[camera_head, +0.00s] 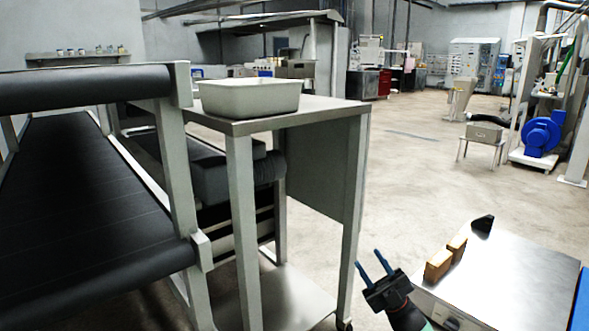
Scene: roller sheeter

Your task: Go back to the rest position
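My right gripper (373,268) shows at the bottom, right of centre, with two blue fingers pointing up and spread apart. Nothing is between the fingers. It is in front of the metal table's leg and left of a low steel-topped surface (530,262). My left gripper is not in view.
A roller sheeter (85,215) with black belts and rollers stands at the left. Beside it, a metal table (325,106) carries a white tub (250,98). Two brown blocks (438,264) and a black piece (483,223) are on the steel-topped surface. Open floor (430,165) lies beyond.

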